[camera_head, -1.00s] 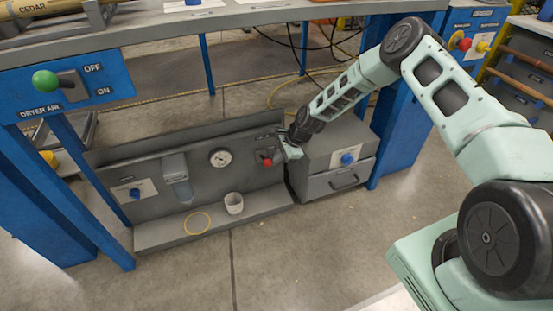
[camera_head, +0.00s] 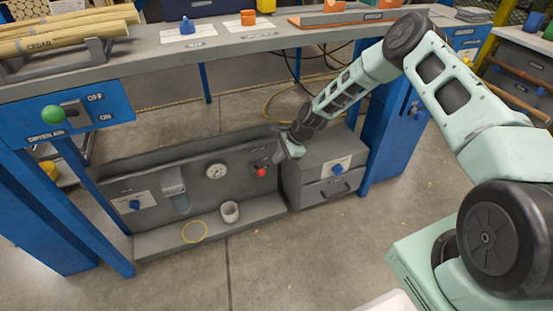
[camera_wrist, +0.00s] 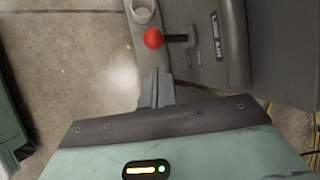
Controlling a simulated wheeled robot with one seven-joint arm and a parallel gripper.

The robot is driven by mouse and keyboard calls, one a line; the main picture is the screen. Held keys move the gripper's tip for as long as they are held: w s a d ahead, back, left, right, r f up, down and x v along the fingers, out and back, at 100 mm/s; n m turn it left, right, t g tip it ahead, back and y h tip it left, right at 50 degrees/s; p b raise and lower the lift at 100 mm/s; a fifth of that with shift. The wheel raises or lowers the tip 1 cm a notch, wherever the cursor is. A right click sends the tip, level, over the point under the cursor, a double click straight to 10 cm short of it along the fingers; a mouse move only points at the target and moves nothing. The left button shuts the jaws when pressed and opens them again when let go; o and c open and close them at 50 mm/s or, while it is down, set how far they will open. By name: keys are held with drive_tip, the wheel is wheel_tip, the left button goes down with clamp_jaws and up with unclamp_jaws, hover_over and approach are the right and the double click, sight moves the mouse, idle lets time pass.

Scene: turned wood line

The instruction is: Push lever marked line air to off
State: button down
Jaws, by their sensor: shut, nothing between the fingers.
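The line air lever has a red ball knob (camera_wrist: 153,38) on a short dark stem beside the "LINE AIR" label (camera_wrist: 217,38) in the wrist view. The red knob also shows low on the grey panel (camera_head: 261,172) in the head view. My gripper (camera_wrist: 156,82) has its fingers together and empty, pointing toward the knob with a visible gap in the picture. In the head view my gripper (camera_head: 281,155) is just right of and above the knob. The off and on marks of this lever are not readable.
A white cup (camera_head: 230,211) and a yellow ring (camera_head: 194,231) are on the panel's ledge. A gauge (camera_head: 216,171) sits left of the lever. A grey drawer cabinet (camera_head: 318,182) stands close on the right. A green-knobbed dryer air lever (camera_head: 54,113) is at upper left. Open floor lies in front.

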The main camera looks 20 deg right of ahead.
drive_tip(key=shift+p+v, duration=0.6)
drive_tip(key=shift+v, duration=0.85)
drive_tip(key=shift+w+d, duration=0.1)
drive_tip(key=s+d+r+n+h, duration=0.1)
drive_tip(key=s+r+n+h, duration=0.1)
drive_tip(key=s+r+n, duration=0.6)
drive_tip(key=s+d+r+n+h, duration=0.1)
drive_tip(key=s+r+n+h, duration=0.15)
drive_tip(key=r, duration=0.85)
drive_tip(key=s+d+r+n, duration=0.25)
drive_tip(key=s+r, duration=0.35)
drive_tip(key=s, duration=0.3)
drive_tip(key=s+d+r+n, duration=0.1)
drive_tip(key=s+r+n, duration=0.4)
drive_tip(key=s, duration=0.4)
drive_tip(key=s+a+r+n+g, duration=0.1)
drive_tip(key=s+a+n, duration=0.2)
drive_tip(key=s+a, duration=0.45)
drive_tip(key=s+a+r+n+g, duration=0.2)
drive_tip(key=s+a+n, duration=0.25)
drive_tip(key=a, duration=0.65)
wheel_tip(320, 180, up, 30)
drive_tip(key=s+p, duration=0.1)
drive_tip(key=p, duration=2.8)
drive_tip(key=shift+m+p, duration=0.35)
drive_tip(key=shift+p, duration=0.05)
